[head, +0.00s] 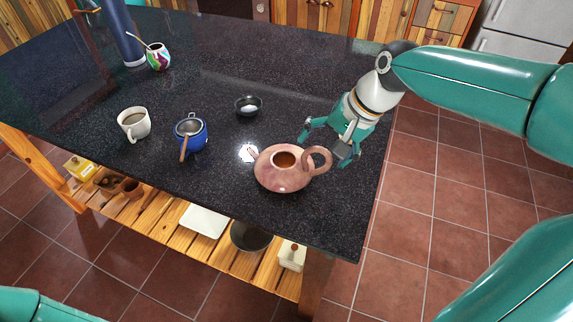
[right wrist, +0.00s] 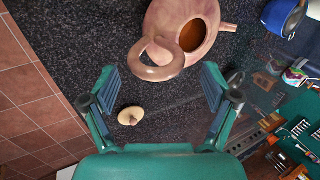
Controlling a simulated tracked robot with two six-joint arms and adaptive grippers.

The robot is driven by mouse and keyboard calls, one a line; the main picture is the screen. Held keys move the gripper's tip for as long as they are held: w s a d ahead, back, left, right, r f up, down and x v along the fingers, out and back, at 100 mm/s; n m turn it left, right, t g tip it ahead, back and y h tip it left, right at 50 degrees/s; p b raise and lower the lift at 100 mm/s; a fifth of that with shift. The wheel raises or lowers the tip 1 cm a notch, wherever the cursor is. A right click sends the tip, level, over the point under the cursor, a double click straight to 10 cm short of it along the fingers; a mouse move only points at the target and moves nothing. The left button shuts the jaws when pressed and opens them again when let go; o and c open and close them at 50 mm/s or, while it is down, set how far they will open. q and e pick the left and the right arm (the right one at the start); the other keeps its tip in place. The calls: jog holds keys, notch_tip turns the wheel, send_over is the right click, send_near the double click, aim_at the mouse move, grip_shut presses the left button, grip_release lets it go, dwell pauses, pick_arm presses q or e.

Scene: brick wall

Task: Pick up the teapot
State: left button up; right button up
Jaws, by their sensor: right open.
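The pinkish-brown teapot (head: 283,178) stands upright and lidless near the front right of the dark counter. Its spout points left and its ring handle points right, toward my right gripper (head: 324,148). The right gripper is open and empty, just behind and right of the handle. In the right wrist view the teapot (right wrist: 170,18) is at the top, and its handle shows ahead between the open fingers (right wrist: 160,75). A small beige round lid with a knob (right wrist: 130,116) lies on the counter near the left finger there. My left gripper is not in view.
On the dark counter (head: 90,80), a small black bowl (head: 248,106), a blue cup with a strainer (head: 190,133), a white mug (head: 134,123) and a colourful cup (head: 158,58) stand left of the teapot. A tall blue flask (head: 122,35) is behind. The counter's right edge is close to my gripper.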

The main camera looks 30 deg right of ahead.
aim_at(308, 166)
jog(key=shift+w+a+f, duration=0.15)
jog(key=shift+w+f, duration=0.1)
jog(key=shift+f, duration=0.35)
jog(key=x, duration=0.4)
jog(key=shift+s+a+p, duration=0.1)
jog(key=shift+s+p, duration=0.15)
jog(key=shift+p, duration=0.05)
jog(key=shift+w+a+f, duration=0.15)
jog(key=shift+w+f, duration=0.1)
jog(key=shift+f, duration=0.25)
jog(key=shift+r, duration=0.1)
grip_shut()
